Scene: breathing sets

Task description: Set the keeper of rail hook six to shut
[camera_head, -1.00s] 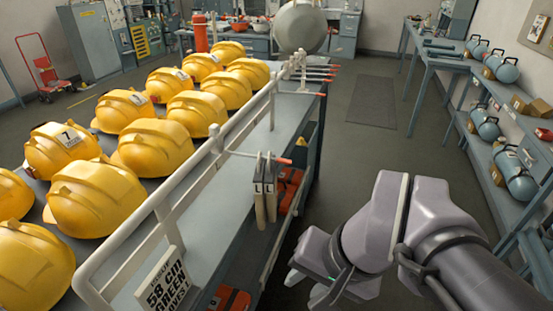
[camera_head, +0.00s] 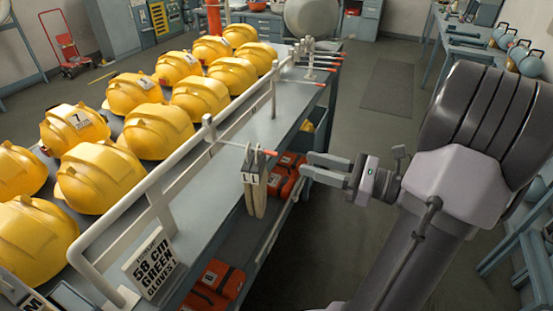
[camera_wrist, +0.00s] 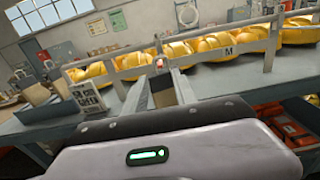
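A rail hook with an orange-red tip (camera_head: 270,153) sticks out from the white rail (camera_head: 150,190) in the head view. Tan and dark gloves (camera_head: 255,190) with a tag reading L hang from it. No hook number is readable, and I cannot tell how its keeper is set. Several more red-tipped hooks (camera_head: 325,68) stand farther along the rail. My gripper (camera_head: 304,165) is just right of the near hook's tip, fingers apart and empty. In the wrist view a red tip (camera_wrist: 160,62) shows beyond and between my fingers (camera_wrist: 162,88).
Yellow helmets (camera_head: 155,128) fill the bench top (camera_head: 205,185) behind the rail. Orange-red cases (camera_head: 285,175) lie on the shelf below.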

